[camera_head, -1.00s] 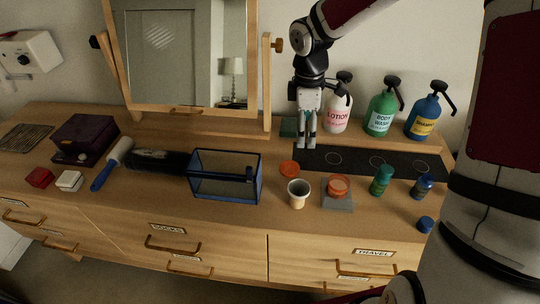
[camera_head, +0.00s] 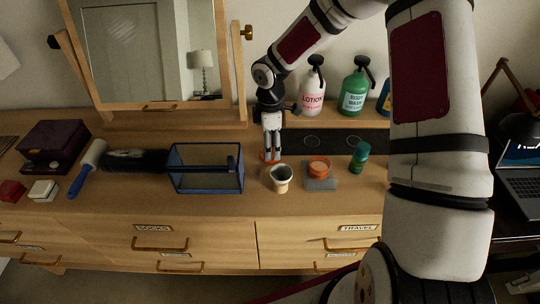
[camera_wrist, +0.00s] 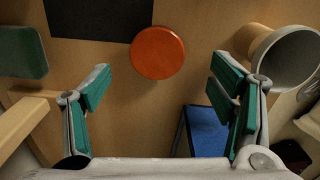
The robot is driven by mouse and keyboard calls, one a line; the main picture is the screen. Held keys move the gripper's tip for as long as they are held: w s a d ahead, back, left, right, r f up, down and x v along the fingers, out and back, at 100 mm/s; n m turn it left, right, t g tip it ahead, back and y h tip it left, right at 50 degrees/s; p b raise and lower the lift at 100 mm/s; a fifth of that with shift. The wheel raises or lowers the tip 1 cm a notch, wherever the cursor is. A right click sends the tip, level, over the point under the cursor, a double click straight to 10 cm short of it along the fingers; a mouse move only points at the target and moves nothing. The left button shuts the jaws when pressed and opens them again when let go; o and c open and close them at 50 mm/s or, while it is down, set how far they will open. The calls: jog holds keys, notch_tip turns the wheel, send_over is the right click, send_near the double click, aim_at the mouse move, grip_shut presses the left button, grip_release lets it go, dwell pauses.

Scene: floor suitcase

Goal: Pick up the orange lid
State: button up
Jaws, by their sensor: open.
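The orange lid (camera_head: 264,157) lies flat on the dresser top, partly hidden behind my fingers in the head view. In the wrist view the orange lid (camera_wrist: 157,52) is a full round disc, just ahead of the gap between my fingertips. My gripper (camera_head: 271,153) points down over the lid. In the wrist view my gripper (camera_wrist: 161,84) is open and empty, with its green-padded fingers spread wide. I cannot tell the exact height of the fingertips above the wood.
A beige cup (camera_head: 281,182) stands close to the lid, near my right finger in the wrist view (camera_wrist: 262,45). A blue-framed bin (camera_head: 207,185) is to the left. An orange jar (camera_head: 318,172) on a grey base and a green bottle (camera_head: 359,160) are right. Black mat (camera_head: 340,143) lies behind.

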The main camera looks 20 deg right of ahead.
jog(key=f, duration=0.4)
jog(key=shift+w+a+f+p, duration=0.1)
jog(key=shift+w+f+p, duration=0.1)
jog(key=shift+f+p, duration=0.2)
jog(key=shift+c, duration=0.2)
jog(key=c, duration=1)
